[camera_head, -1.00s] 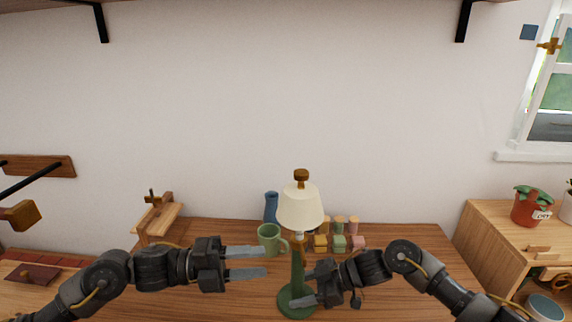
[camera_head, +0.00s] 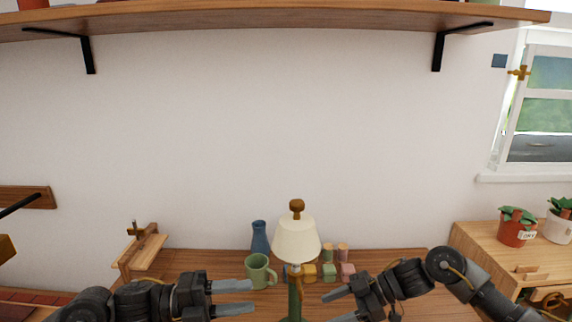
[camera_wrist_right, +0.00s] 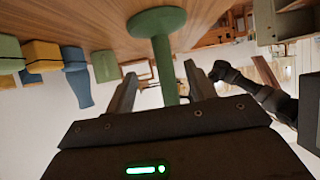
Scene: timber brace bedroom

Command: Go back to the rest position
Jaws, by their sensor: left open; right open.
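My left gripper (camera_head: 232,298) is open and empty, to the left of the lamp at the bottom of the head view. My right gripper (camera_head: 341,304) is open, to the right of the lamp. The lamp has a cream shade (camera_head: 297,240) and a green stem (camera_head: 295,300); its foot is out of the head view. In the right wrist view, the green lamp base (camera_wrist_right: 157,22) and stem show beyond the open fingers (camera_wrist_right: 160,85), with the stem lined up between them. I cannot tell the gap, but nothing appears gripped.
A green mug (camera_head: 258,273), a blue vase (camera_head: 260,238) and several coloured blocks (camera_head: 329,271) stand behind the grippers on the wooden desk (camera_head: 205,262). A shelf (camera_head: 200,18) hangs above. A side cabinet with a potted plant (camera_head: 516,232) stands at right.

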